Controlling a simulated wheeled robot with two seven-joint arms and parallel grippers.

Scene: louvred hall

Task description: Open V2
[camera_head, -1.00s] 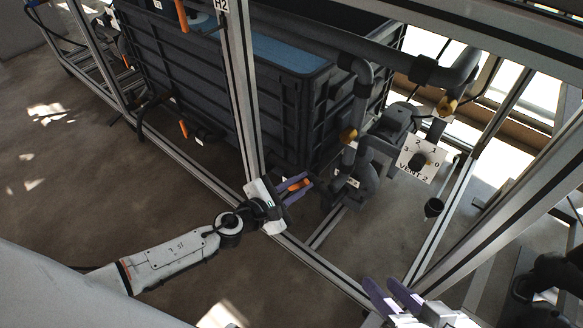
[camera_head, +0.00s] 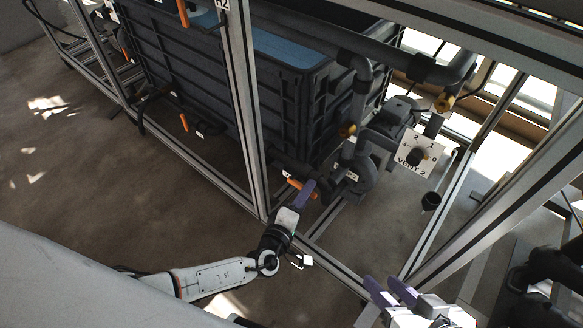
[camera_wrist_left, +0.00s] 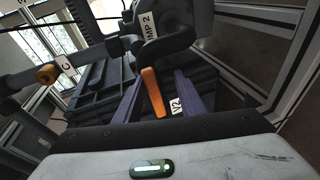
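The V2 valve has an orange lever handle (camera_head: 300,187) low at the front corner of the dark tank. In the left wrist view the orange handle (camera_wrist_left: 152,92) points down toward my gripper, with the V2 label (camera_wrist_left: 177,107) just right of its lower end. My left gripper (camera_head: 302,197) is at the handle. Its purple fingers (camera_wrist_left: 160,95) stand apart, one on each side of the handle, with a visible gap to the right finger. Contact with the left finger is unclear. My right gripper (camera_head: 391,291) has its purple fingers apart and empty, well away at the lower right.
Aluminium frame posts (camera_head: 243,110) and rails stand close around my left gripper. Other orange handles (camera_head: 184,122) sit along the tank's left side. The floor in front is open.

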